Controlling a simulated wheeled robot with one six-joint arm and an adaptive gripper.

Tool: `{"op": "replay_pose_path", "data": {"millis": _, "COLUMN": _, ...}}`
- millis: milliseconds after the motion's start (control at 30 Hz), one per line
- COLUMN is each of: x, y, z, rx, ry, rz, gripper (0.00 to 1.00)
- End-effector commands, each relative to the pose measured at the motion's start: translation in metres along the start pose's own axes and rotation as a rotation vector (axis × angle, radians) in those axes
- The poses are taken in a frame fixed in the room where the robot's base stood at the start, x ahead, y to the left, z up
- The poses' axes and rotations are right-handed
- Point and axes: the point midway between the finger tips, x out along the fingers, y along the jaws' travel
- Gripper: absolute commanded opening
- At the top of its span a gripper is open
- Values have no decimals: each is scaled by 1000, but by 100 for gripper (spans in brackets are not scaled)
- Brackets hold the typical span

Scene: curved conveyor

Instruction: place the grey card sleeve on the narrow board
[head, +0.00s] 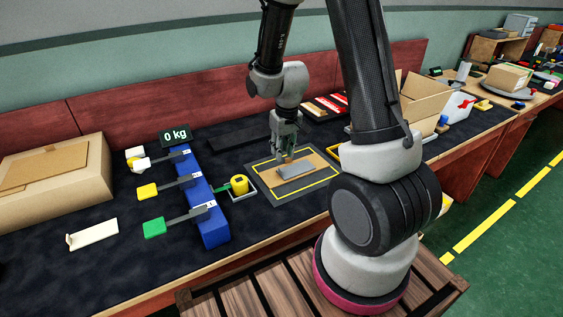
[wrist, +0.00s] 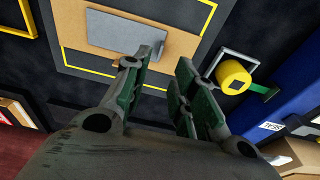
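The grey card sleeve (head: 297,170) lies on a tan board (head: 312,157), which I take to be the narrow board. In the wrist view the sleeve (wrist: 115,30) lies within the tan board (wrist: 70,22), with bare board on several sides. My gripper (head: 285,153) points down at the far side of the sleeve. In the wrist view its fingers (wrist: 165,65) stand apart with nothing between them. The left fingertip overlaps the sleeve's near corner in the picture; I cannot tell whether it touches.
The board is on a dark mat with a yellow outline (head: 290,197). A yellow cylinder (head: 239,184) in a square tray stands left of it, beside a blue bar (head: 208,215) with coloured pads. An open carton (head: 425,100) and a dark tray with red-and-white items (head: 328,105) stand to the right and behind.

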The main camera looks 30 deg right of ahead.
Motion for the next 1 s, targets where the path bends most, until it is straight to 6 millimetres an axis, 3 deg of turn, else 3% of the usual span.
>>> {"op": "replay_pose_path", "data": {"millis": 100, "x": -22, "y": 0, "z": -1, "rx": 0, "ry": 4, "rz": 0, "gripper": 27}}
{"op": "replay_pose_path", "data": {"millis": 333, "x": -50, "y": 0, "z": 1, "rx": 1, "ry": 9, "rz": 0, "gripper": 27}}
{"op": "replay_pose_path", "data": {"millis": 467, "x": -94, "y": 2, "z": 10, "rx": 6, "ry": 42, "rz": 1, "gripper": 27}}
{"op": "replay_pose_path", "data": {"millis": 567, "x": -144, "y": 3, "z": 30, "rx": 12, "ry": 80, "rz": 2, "gripper": 27}}
{"op": "replay_pose_path", "data": {"millis": 700, "x": -207, "y": 4, "z": 72, "rx": 20, "ry": 131, "rz": 3, "gripper": 27}}
{"op": "replay_pose_path", "data": {"millis": 833, "x": -248, "y": 5, "z": 117, "rx": 28, "ry": 174, "rz": 3, "gripper": 27}}
{"op": "replay_pose_path", "data": {"millis": 1000, "x": -275, "y": 4, "z": 162, "rx": 35, "ry": 210, "rz": 4, "gripper": 27}}
